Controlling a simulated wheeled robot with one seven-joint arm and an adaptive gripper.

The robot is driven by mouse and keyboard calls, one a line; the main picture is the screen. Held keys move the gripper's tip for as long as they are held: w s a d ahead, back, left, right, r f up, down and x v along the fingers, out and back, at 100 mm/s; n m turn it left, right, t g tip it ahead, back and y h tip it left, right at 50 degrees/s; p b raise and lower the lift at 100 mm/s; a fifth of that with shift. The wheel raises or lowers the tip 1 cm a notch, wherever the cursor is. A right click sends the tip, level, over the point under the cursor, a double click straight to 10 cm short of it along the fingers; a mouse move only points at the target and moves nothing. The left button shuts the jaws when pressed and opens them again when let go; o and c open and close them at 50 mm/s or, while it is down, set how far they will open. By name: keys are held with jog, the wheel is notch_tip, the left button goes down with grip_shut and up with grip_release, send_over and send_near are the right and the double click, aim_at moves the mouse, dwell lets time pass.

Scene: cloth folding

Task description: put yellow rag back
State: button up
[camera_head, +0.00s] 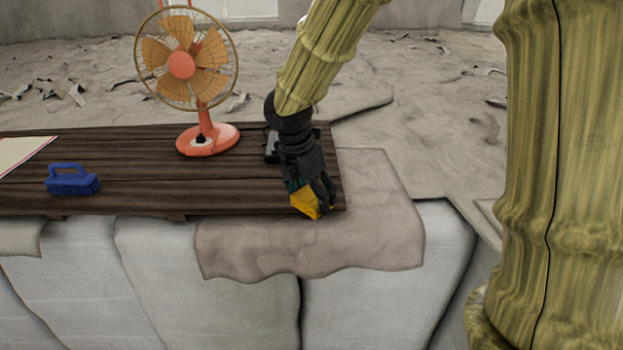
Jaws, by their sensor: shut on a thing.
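My gripper (318,199) is at the right front corner of the dark wooden slatted board, pointing down. It is shut on the yellow rag (305,203), a small folded or bunched patch of yellow at the fingertips. A bit of dark green shows beside the yellow near the fingers. The fingers hide part of the rag. I cannot tell whether the rag touches the board.
An orange fan (181,66) stands left of my arm on the wooden board (150,190). A blue brush (72,180) and a pale sheet (20,151) lie further left. A brownish cloth (385,215) drapes over the pale blocks under the board. The board's front middle is clear.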

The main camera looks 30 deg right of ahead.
jog(key=w+d+p, duration=0.1)
jog(key=w+d, duration=0.1)
jog(key=w, duration=0.1)
jog(key=w+d+p, duration=0.2)
jog(key=w, duration=0.2)
jog(key=w+d+f+p, duration=0.1)
jog(key=w+d, duration=0.2)
jog(key=w, duration=0.1)
jog(key=shift+w+d+f, duration=0.1)
jog(key=shift+w+d+f+p, duration=0.1)
jog(key=shift+w+p, duration=0.05)
jog(key=shift+p, duration=0.4)
jog(key=shift+f+p, duration=0.7)
jog(key=shift+f, duration=1)
jog(key=o, duration=0.9)
jog(key=b+v, duration=0.3)
jog(key=v, duration=0.9)
